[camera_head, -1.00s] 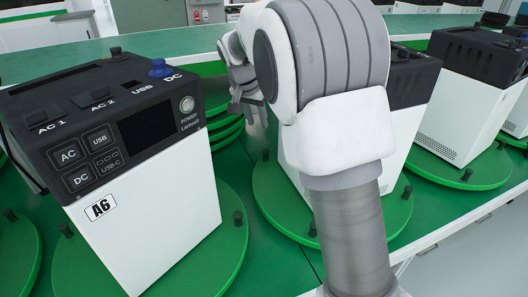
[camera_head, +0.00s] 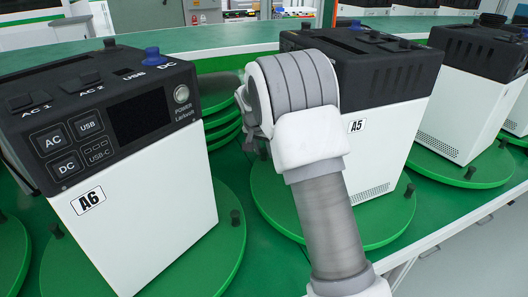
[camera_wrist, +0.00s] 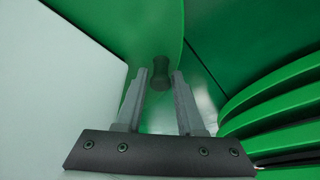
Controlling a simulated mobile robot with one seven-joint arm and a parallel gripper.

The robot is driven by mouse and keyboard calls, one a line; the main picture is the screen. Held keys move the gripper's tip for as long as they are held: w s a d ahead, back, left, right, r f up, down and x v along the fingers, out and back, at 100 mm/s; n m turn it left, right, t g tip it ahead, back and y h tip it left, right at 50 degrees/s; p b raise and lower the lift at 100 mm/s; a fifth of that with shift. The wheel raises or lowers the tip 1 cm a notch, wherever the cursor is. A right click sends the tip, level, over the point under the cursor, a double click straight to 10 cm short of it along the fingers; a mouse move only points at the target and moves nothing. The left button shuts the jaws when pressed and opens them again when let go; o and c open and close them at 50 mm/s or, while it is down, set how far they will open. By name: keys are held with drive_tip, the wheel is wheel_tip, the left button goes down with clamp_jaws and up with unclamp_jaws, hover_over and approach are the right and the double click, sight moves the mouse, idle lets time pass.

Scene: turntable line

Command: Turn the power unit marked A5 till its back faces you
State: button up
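The power unit A5 (camera_head: 385,145) stands on a round green turntable (camera_head: 395,222) right of centre in the head view. It has a white body and a black top. The side towards me bears the A5 label (camera_head: 357,126) and a vent grille low down; no screen shows on it. My arm hides its left part. My gripper (camera_head: 251,140) is low at the left of A5, partly hidden by my wrist. In the wrist view my gripper (camera_wrist: 161,75) is open, its fingertips to either side of a black peg (camera_wrist: 160,68) on a green disc; contact is unclear.
The unit A6 (camera_head: 150,220) stands close on the left on its own turntable, screen and buttons towards me. Another unit (camera_head: 460,115) stands at the right. A stack of green discs (camera_head: 222,118) lies behind the gap, and it shows close at right in the wrist view (camera_wrist: 270,100).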

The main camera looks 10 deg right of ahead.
drive_tip(key=shift+c, duration=0.3)
clamp_jaws()
idle(1.2)
